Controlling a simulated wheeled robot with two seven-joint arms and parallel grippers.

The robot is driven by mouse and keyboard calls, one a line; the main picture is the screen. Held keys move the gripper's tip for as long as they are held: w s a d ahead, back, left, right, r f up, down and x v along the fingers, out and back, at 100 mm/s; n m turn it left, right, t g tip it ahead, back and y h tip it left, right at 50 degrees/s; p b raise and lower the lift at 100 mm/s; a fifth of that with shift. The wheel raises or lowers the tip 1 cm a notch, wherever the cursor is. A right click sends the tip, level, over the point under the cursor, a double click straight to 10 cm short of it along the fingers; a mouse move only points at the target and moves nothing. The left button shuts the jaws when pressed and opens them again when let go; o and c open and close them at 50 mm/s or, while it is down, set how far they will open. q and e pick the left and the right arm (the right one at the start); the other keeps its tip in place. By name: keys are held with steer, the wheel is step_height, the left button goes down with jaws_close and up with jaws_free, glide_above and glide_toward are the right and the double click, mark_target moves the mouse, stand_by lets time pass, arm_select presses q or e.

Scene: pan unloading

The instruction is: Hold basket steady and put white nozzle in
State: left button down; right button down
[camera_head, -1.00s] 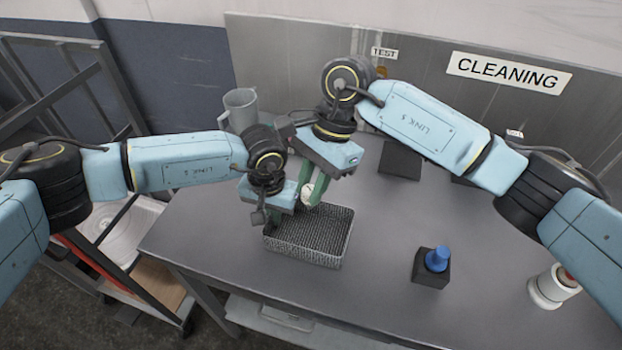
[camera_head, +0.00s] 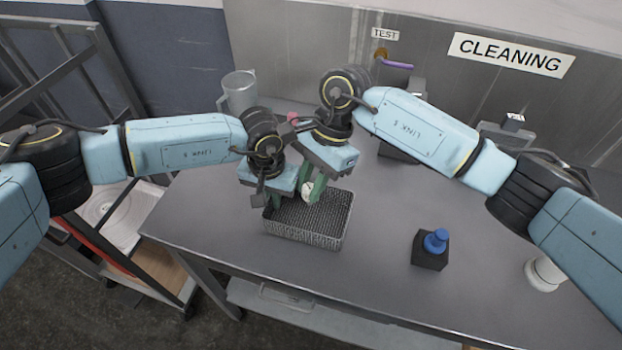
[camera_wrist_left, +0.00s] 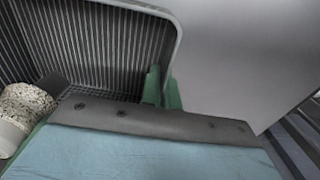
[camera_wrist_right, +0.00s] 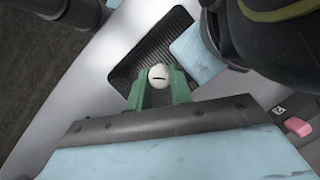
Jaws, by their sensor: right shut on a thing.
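The grey mesh basket (camera_head: 345,222) stands on the table, its inside largely open to view. My left gripper (camera_wrist_left: 162,88) is at the basket's left back edge, with one green finger inside the wall and one outside. I cannot tell whether these fingers press on the wall. My right gripper (camera_wrist_right: 159,90) is shut on the white nozzle (camera_head: 308,192) and holds it over the back part of the basket. The nozzle's round white end with a dark slot shows in the right wrist view (camera_wrist_right: 158,76). Its speckled side shows in the left wrist view (camera_wrist_left: 28,101).
A black block with a blue piece (camera_head: 436,241) stands right of the basket. A white cylindrical part (camera_head: 544,273) is near my right arm. A grey pitcher (camera_head: 239,92) stands at the back left. The table in front of the basket is clear.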

steer(key=shift+f, duration=0.15)
steer(key=shift+f, duration=1.3)
steer(key=c, duration=1.2)
jaws_free()
arm_select(q)
steer(key=shift+d, duration=0.1)
arm_select(e)
steer(key=shift+o, duration=0.2)
arm_select(q)
steer(key=shift+s, duration=0.1)
arm_select(e)
steer(key=shift+w+r, duration=0.1)
steer(key=v, duration=1.1)
steer(key=shift+d+r, duration=0.15)
steer(key=shift+r, duration=0.2)
